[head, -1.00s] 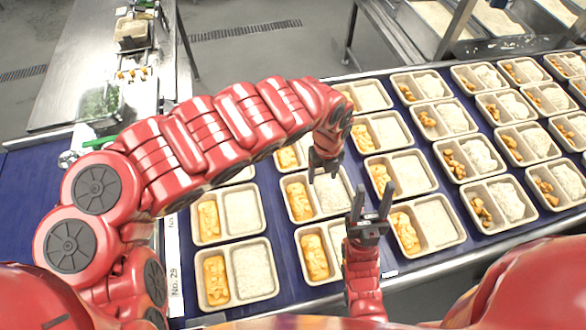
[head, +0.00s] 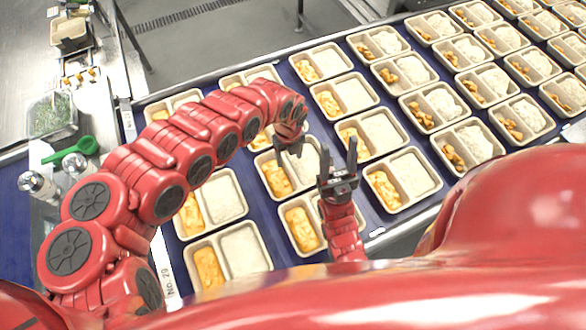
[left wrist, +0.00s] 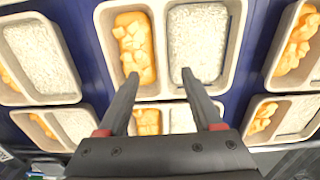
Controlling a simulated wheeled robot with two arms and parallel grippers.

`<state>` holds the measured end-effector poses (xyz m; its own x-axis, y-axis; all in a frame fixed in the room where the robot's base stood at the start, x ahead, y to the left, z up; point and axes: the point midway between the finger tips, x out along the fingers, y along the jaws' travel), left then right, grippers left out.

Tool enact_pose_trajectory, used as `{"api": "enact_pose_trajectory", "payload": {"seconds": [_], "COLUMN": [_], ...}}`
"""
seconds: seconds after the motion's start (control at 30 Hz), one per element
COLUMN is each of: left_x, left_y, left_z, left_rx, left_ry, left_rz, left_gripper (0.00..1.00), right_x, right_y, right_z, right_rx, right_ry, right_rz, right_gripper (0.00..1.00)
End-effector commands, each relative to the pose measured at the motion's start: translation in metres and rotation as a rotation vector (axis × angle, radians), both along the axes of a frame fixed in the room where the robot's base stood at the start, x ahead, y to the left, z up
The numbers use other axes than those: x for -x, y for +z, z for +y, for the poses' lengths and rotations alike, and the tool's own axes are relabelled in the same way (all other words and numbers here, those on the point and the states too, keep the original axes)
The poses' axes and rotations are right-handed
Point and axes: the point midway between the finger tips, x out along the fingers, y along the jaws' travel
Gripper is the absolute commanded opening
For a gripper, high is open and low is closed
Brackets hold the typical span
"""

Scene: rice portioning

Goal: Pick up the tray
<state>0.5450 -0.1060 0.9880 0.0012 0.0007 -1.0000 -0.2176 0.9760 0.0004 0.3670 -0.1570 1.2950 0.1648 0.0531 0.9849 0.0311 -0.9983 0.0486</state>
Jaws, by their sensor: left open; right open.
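Many two-part trays with orange food on one side and white rice on the other stand in rows on a blue surface. My left gripper (head: 290,148) is open and empty over one such tray (head: 298,196). In the left wrist view the open fingers (left wrist: 160,74) hang over the near part of a tray (left wrist: 244,30), one finger toward each compartment; I cannot tell how high they are. My right gripper (head: 339,165) is open and empty, beside that tray and left of another filled tray (head: 408,207). My left arm hides parts of several trays.
Filled trays also crowd close around, with narrow blue gaps (left wrist: 88,50) between them. At the left are a green spoon (head: 72,150), a container of greens (head: 50,117) and shakers (head: 38,187). A metal rail edges the tray area.

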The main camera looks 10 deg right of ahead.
Motion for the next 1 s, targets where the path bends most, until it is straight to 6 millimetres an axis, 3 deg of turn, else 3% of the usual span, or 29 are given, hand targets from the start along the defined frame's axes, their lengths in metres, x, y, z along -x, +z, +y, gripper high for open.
{"api": "enact_pose_trajectory", "payload": {"seconds": [0.1, 0.37, 0.7, 0.93, 1.0], "left_x": [0.002, 0.0, -0.005, -0.005, -0.005], "left_y": [-0.029, -0.04, -0.086, -0.085, -0.085], "left_z": [0.0, -0.001, -0.003, -0.002, -0.002], "left_rx": [-0.001, 0.0, 0.001, 0.0, 0.0], "left_ry": [0.0, -0.001, -0.001, -0.001, -0.001], "left_rz": [0.004, 0.002, 0.0, 0.0, 0.0], "left_gripper": [0.67, 0.67, 0.67, 0.67, 0.56], "right_x": [0.0, 0.0, 0.0, 0.0, 0.0], "right_y": [-0.016, -0.025, -0.064, -0.062, -0.062], "right_z": [0.0, 0.0, 0.0, 0.0, 0.0], "right_rx": [0.0, 0.0, 0.0, 0.0, 0.0], "right_ry": [0.0, 0.0, 0.0, 0.0, 0.0], "right_rz": [0.0, 0.0, 0.0, 0.0, 0.0], "right_gripper": [0.5, 0.5, 0.5, 0.5, 0.5]}}
